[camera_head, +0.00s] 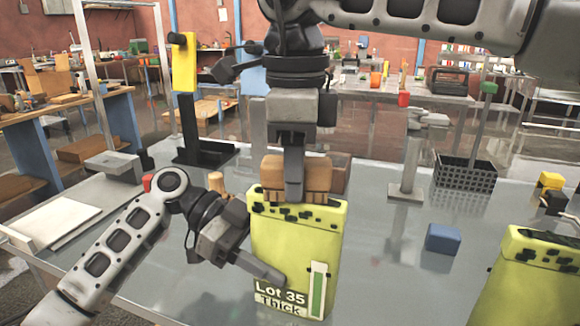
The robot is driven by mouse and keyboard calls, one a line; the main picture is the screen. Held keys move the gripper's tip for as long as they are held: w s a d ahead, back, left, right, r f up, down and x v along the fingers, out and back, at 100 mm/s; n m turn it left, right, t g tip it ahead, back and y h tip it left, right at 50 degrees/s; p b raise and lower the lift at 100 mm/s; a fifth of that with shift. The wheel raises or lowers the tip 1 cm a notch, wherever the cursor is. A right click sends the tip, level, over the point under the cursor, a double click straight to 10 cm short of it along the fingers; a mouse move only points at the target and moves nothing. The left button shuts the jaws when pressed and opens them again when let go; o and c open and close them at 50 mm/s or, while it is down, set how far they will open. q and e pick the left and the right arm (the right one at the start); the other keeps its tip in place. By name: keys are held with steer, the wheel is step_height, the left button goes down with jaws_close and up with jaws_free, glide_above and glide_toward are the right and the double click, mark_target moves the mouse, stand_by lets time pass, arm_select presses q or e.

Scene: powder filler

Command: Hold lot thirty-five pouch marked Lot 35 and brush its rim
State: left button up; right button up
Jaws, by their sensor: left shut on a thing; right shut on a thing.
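The yellow-green pouch marked Lot 35 (292,250) stands upright at the table's front middle, with "Thick" below the lot text and a green strip at its lower right. Dark specks lie along its rim (310,213). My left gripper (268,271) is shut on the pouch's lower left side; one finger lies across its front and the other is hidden. My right gripper (293,190) points down from above and is shut on a brown, block-like brush (318,177). The brush is at the rim's back edge; whether it touches the rim cannot be told.
A second yellow-green pouch (528,285) with dark specks stands at the right edge. A blue block (443,239) lies between the pouches. A black mesh basket (463,175) and a grey post stand behind. A white board (55,222) lies at left.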

mark_target(331, 166)
steer(key=shift+d, duration=0.15)
steer(key=shift+s+d+f, duration=0.1)
steer(key=shift+s+d, duration=0.1)
steer(key=shift+d, duration=0.25)
steer(key=shift+s+d, duration=0.2)
steer(key=shift+d, duration=0.25)
steer(key=shift+d, duration=0.2)
steer(key=shift+s+d, duration=0.35)
steer(key=shift+d, duration=0.55)
steer(key=shift+a, duration=0.1)
steer(key=shift+w+a, duration=0.2)
steer(key=shift+a, duration=0.3)
steer(key=shift+w+a, duration=0.15)
steer(key=shift+a, duration=0.35)
steer(key=shift+a, duration=0.1)
steer(key=shift+w+a, duration=0.2)
steer(key=shift+a, duration=0.3)
steer(key=shift+w+a, duration=0.15)
steer(key=shift+a, duration=0.35)
